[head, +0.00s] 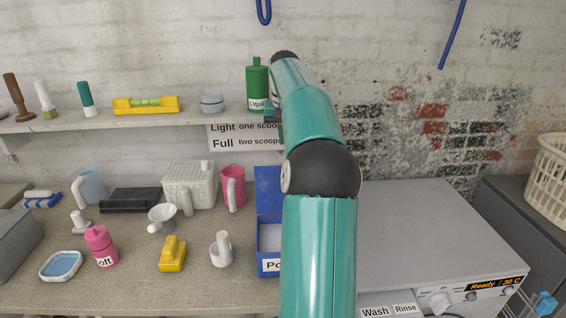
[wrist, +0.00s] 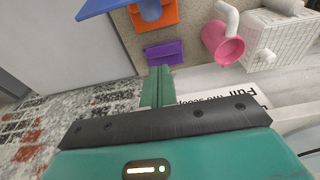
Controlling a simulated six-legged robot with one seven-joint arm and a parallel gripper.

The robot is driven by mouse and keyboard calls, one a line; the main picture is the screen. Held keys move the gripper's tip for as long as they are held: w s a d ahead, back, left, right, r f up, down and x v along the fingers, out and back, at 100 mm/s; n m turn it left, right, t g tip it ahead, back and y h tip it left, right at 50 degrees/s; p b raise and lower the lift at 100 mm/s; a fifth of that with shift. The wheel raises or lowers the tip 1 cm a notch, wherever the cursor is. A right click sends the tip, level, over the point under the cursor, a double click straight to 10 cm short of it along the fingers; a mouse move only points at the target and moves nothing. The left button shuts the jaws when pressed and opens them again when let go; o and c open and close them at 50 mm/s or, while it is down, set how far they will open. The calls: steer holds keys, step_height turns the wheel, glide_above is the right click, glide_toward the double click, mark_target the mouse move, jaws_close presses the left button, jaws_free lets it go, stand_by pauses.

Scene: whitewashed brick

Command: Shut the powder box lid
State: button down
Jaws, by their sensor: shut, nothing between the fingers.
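The blue powder box (head: 269,266) stands on the counter in the head view, its label partly hidden by my arm. Its lid (head: 268,188) stands up, open, at the back of the box. A flat blue panel (wrist: 100,8) at the top edge of the wrist view looks like this lid, but I cannot be sure. My gripper (wrist: 157,86) is shut and empty. In the head view it is mostly hidden behind my arm, up near the shelf, above and behind the box and apart from the lid.
A pink jug (head: 233,188) and a white basket (head: 189,186) stand left of the box. A green bottle (head: 257,86) is on the shelf (head: 150,120) beside my wrist. Orange (wrist: 152,16) and purple (wrist: 163,52) items show in the wrist view. The washer top (head: 430,220) is clear.

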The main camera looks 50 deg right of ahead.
step_height(320, 180, down, 8)
steer(key=f, duration=0.1)
steer(key=shift+s+a+r, duration=0.8)
steer(key=shift+a, duration=0.25)
steer(key=shift+a+r, duration=0.1)
steer(key=shift+r, duration=0.05)
